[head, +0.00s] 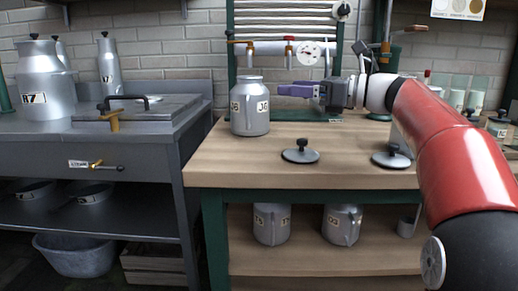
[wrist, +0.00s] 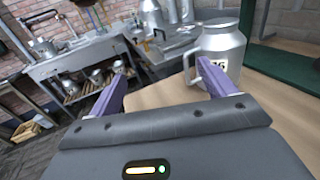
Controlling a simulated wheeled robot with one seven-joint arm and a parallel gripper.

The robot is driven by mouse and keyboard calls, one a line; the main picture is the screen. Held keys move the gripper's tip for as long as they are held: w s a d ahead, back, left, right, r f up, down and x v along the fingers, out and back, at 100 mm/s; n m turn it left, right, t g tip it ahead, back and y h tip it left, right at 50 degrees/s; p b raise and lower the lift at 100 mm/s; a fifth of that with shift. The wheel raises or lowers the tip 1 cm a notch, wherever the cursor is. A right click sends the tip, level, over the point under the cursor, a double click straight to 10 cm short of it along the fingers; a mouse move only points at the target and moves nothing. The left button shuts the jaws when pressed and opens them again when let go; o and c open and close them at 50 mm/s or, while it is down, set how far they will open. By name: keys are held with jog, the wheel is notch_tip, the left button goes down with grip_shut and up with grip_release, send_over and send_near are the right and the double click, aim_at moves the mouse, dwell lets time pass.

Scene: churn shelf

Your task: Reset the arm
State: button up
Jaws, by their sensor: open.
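My red arm reaches in from the right in the head view. My gripper (head: 296,90) has purple fingers and points left, above the wooden table. It is open and empty. A grey metal churn (head: 250,107) labelled JG stands upright on the table, to the left of the fingertips. In the wrist view my gripper (wrist: 160,85) shows its two purple fingers spread apart. The churn also shows in the wrist view (wrist: 222,52), behind the right finger, which overlaps its handle side. I cannot tell from the wrist view whether they touch.
Two dark lids with knobs, one left (head: 300,152) and one right (head: 391,157), lie on the wooden table (head: 240,165). Pipes with a gauge (head: 307,53) stand behind. A metal counter (head: 140,135) with a large churn (head: 45,85) is at left.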

jog(key=s+a+f+n+h, duration=0.1)
jog(key=f, duration=0.1)
jog(key=s+a+f+n+h, duration=0.1)
jog(key=s+f, duration=0.1)
jog(key=s+f+n+h+p, duration=0.1)
jog(key=s+f+h, duration=0.1)
jog(key=shift+s+a, duration=0.1)
jog(key=shift+a, duration=0.3)
jog(key=s+d+f+n+h+p, duration=0.1)
jog(key=s+d+f+n+h, duration=0.2)
jog(key=s+f+n, duration=0.3)
jog(key=s+d+f+n+g+h+p, duration=0.1)
jog(key=s+d+f+n+h, duration=0.2)
jog(key=s+f, duration=0.7)
jog(key=s+d+f+n+h+p, duration=0.1)
jog(key=s+d+f+n+h, duration=0.2)
jog(key=s+f+n+h, duration=0.3)
jog(key=s+f+n, duration=0.2)
jog(key=s+n, duration=0.1)
jog(key=n, duration=0.1)
jog(key=shift+d+f+n+g+p, duration=0.2)
jog(key=shift+d+n+g+p, duration=0.1)
jog(key=shift+n+g+p, duration=0.1)
